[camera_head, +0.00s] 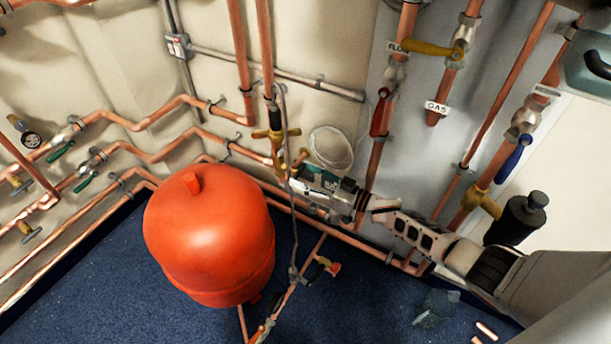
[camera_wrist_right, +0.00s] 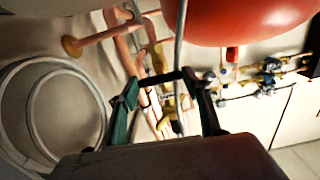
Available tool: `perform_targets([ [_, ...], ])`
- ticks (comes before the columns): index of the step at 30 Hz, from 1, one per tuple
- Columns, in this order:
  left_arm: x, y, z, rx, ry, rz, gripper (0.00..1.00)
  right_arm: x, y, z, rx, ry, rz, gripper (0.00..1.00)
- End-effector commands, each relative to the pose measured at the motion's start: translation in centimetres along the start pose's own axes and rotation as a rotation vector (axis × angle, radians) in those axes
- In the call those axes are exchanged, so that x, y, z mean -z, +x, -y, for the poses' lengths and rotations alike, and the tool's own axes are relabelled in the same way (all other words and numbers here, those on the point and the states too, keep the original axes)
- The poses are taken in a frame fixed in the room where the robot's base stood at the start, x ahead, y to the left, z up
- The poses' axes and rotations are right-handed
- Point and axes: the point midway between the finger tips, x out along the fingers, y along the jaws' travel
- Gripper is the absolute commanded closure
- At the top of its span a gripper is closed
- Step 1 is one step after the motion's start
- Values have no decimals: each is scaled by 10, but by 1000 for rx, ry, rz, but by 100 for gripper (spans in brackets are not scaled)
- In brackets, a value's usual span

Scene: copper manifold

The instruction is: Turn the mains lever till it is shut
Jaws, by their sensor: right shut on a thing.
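The brass valve (camera_head: 276,136) stands on the copper pipes behind the red tank, and a short brass lever (camera_head: 301,157) shows beside it, taken here as the mains lever. My right gripper (camera_head: 292,180) reaches in from the right and is shut at this lever. The jaws hide most of the grip. In the right wrist view, brass parts (camera_wrist_right: 166,104) show between the two green fingers of my right gripper (camera_wrist_right: 163,82). The lever's exact angle cannot be told. My left gripper is in neither view.
A red tank (camera_head: 208,235) stands left of my right gripper. A grey hose (camera_head: 293,230) hangs close by the jaws. A red lever (camera_head: 380,112), a yellow lever (camera_head: 428,49) and a blue lever (camera_head: 513,160) sit on pipes to the right. Blue floor (camera_head: 350,300) is in front.

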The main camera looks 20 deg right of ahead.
Motion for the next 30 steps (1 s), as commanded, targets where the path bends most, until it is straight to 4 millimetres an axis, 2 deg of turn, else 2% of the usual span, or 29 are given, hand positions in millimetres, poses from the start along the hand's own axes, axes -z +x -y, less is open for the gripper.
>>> perform_targets([
  [1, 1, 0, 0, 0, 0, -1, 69, 1, 0, 0, -1, 9, -4, 73],
  [2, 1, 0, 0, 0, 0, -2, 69, 1, 0, 0, -1, 9, -4, 44],
  [3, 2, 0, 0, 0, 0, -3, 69, 1, 0, 0, -1, 8, -4, 35],
  [13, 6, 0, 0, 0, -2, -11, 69, 1, 0, 0, 0, 3, -2, 35],
  [17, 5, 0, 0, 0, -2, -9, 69, -1, -9, 0, -1, 3, 0, 35],
  [30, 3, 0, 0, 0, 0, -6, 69, 0, -91, 0, 0, 4, 0, 35],
])
